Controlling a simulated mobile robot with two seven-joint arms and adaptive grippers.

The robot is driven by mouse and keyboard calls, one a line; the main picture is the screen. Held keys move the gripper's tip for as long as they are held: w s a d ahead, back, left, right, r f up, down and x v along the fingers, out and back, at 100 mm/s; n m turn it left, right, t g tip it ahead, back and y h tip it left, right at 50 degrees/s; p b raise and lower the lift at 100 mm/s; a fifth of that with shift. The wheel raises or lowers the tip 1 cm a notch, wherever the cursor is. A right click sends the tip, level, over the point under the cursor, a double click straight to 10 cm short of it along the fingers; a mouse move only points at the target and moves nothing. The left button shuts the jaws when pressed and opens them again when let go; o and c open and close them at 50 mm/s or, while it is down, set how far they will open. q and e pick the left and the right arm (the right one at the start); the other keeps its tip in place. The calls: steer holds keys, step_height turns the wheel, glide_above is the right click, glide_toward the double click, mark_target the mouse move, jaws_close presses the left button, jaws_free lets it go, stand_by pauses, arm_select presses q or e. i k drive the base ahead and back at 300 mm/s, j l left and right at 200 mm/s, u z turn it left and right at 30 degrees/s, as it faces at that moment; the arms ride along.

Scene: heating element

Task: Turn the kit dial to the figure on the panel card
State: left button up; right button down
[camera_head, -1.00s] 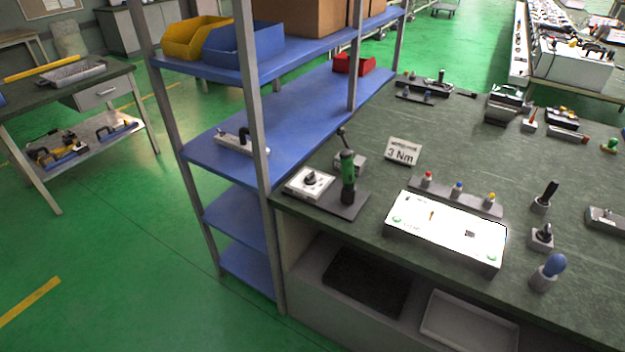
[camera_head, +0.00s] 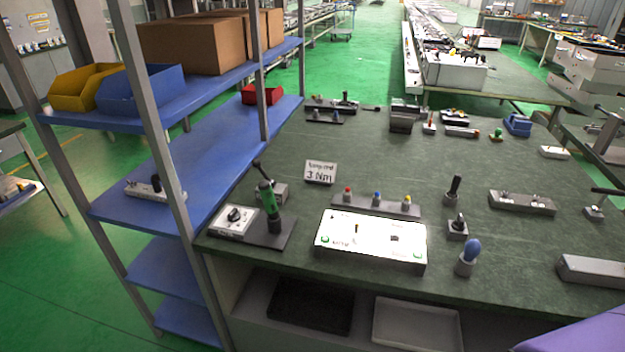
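The kit dial appears to be the black knob (camera_head: 236,214) on a white square plate (camera_head: 232,222) at the bench's left front corner. Its pointer setting is too small to read. A green and black driver tool (camera_head: 269,202) stands beside it on the same dark base. A bright white panel box (camera_head: 370,238) with a small lever and green buttons sits to the right. Neither gripper is in view.
A blue shelf rack (camera_head: 165,180) with a grey post stands close to the left of the bench. Colored knobs sit on a strip (camera_head: 377,203) behind the panel box. A blue-topped knob (camera_head: 470,254) stands to its right. The middle of the green bench (camera_head: 400,155) is clear.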

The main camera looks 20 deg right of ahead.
mark_target(234, 216)
steer(key=l+u, duration=0.15)
steer(key=l, duration=1.3)
